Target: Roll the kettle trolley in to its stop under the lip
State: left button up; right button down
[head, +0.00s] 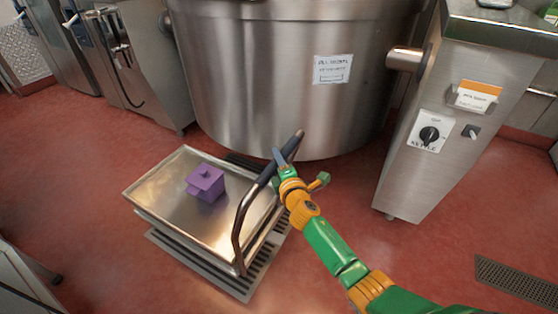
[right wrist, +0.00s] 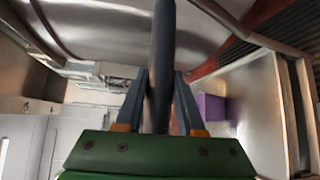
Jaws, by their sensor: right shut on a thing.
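The kettle trolley (head: 165,178) is a low steel platform with a bent tube handle (head: 240,222) along its right side. A purple lidded box (head: 206,184) stands on it. The trolley is on the floor in front of the big steel kettle (head: 265,75), left of centre, apart from the kettle's wall as far as I can see. My right gripper (head: 281,158) is shut on the dark grip of the handle near its upper end. In the right wrist view the dark bar (right wrist: 161,60) runs between both fingers. The kettle's pouring lip is not clearly visible. My left gripper is not in view.
A floor grate (head: 210,272) lies under and before the trolley. A steel control pillar (head: 425,165) with a dial stands right of the kettle. Steel cabinets (head: 135,75) stand back left. Red floor is clear left of the trolley. Another grate (head: 515,280) lies at right.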

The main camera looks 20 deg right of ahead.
jog(key=shift+a, duration=0.1)
jog(key=c, duration=0.8)
grip_release()
jog(key=shift+c, duration=0.2)
jog(key=o, duration=0.3)
jog(key=shift+w+a, duration=0.1)
jog(key=shift+w, duration=0.05)
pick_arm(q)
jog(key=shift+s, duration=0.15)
pick_arm(e)
jog(key=shift+s+r, duration=0.1)
jog(key=shift+s, duration=0.15)
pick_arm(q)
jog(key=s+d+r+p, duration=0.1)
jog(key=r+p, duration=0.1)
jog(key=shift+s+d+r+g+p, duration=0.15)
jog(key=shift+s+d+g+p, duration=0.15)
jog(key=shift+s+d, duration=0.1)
pick_arm(e)
jog(key=s, duration=0.6)
jog(key=shift+s+a+r, duration=0.25)
jog(key=shift+a+r, duration=0.05)
jog(key=shift+r, duration=0.05)
